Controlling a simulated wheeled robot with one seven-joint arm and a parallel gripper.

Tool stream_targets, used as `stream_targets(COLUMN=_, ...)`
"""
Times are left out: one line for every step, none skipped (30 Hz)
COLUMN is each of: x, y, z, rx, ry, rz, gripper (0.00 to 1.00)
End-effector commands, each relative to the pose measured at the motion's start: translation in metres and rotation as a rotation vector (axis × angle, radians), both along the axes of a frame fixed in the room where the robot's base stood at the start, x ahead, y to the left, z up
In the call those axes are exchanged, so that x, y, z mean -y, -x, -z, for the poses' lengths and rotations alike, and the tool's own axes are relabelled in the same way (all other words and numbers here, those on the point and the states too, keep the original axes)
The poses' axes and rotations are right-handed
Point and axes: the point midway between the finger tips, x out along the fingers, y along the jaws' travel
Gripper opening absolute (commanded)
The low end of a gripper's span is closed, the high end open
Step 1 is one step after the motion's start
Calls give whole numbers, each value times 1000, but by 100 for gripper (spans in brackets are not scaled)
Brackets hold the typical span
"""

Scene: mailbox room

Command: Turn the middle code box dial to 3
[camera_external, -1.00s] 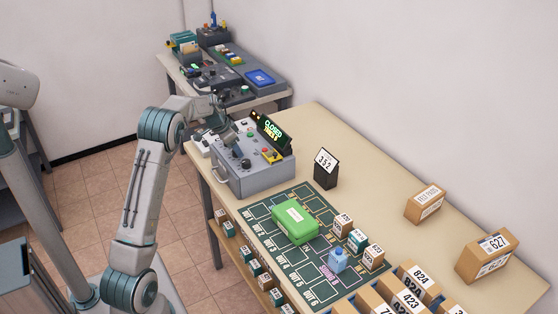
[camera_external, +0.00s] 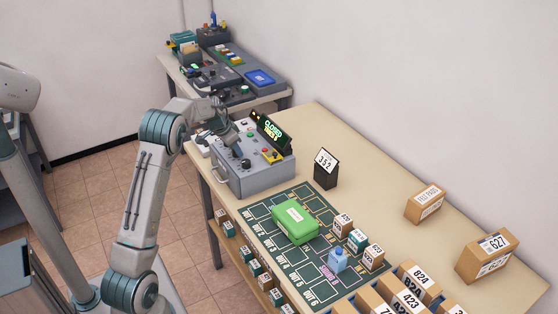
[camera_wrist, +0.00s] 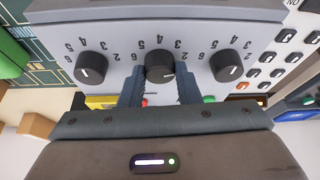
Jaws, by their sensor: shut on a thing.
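The grey code box (camera_external: 262,182) stands at the near-left end of the long table, with a lit green display (camera_external: 272,130) reading CLOSED on top. In the wrist view its panel has three black dials in a row. The middle dial (camera_wrist: 159,66) sits between the two fingers of my gripper (camera_wrist: 160,82), which is shut on it. Numbers 2 to 6 show around it, upside down. A short pale mark shows at its lower right; I cannot tell the number it meets. The left dial (camera_wrist: 89,68) and right dial (camera_wrist: 226,65) are free of the fingers.
A green box (camera_external: 295,222) lies on the dark mat beside the code box. A black stand (camera_external: 326,170) with a card reading 352 is behind. Several cartons are at right. In the wrist view a keypad (camera_wrist: 285,55) lies right of the dials.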

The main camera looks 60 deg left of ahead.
Motion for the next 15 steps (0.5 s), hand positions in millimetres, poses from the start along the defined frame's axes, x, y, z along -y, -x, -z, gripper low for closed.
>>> stream_targets(x=0, y=0, z=1, rx=1, ry=-3, rz=-28, gripper=7)
stream_targets(x=1, y=0, z=2, rx=1, ry=-3, rz=-48, gripper=7)
stream_targets(x=1, y=-1, z=2, rx=1, ry=-4, rz=-77, gripper=7)
stream_targets(x=1, y=-1, z=2, rx=1, ry=-4, rz=-100, gripper=7)
stream_targets(x=1, y=0, z=1, rx=0, ry=-4, rz=-124, gripper=7)
stream_targets(x=1, y=-1, z=1, rx=1, ry=-4, rz=-156, gripper=7)
stream_targets(x=2, y=-1, z=1, rx=1, ry=-5, rz=-180, gripper=7)
stream_targets(x=2, y=-1, z=1, rx=1, ry=-4, rz=-205, gripper=7)
stream_targets(x=2, y=-1, z=1, rx=0, ry=-3, rz=-238, gripper=7)
stream_targets(x=2, y=-1, z=0, rx=0, ry=-3, rz=-262, gripper=7)
stream_targets(x=2, y=-1, z=0, rx=0, ry=-3, rz=-286, gripper=7)
stream_targets(x=2, y=-1, z=0, rx=1, ry=-3, rz=-317, gripper=7)
stream_targets(x=2, y=-1, z=0, rx=1, ry=-4, rz=-339, gripper=7)
stream_targets(x=3, y=-1, z=0, rx=0, ry=-4, rz=-361, gripper=7)
stream_targets(x=3, y=-1, z=-1, rx=0, ry=-3, rz=-390, gripper=7)
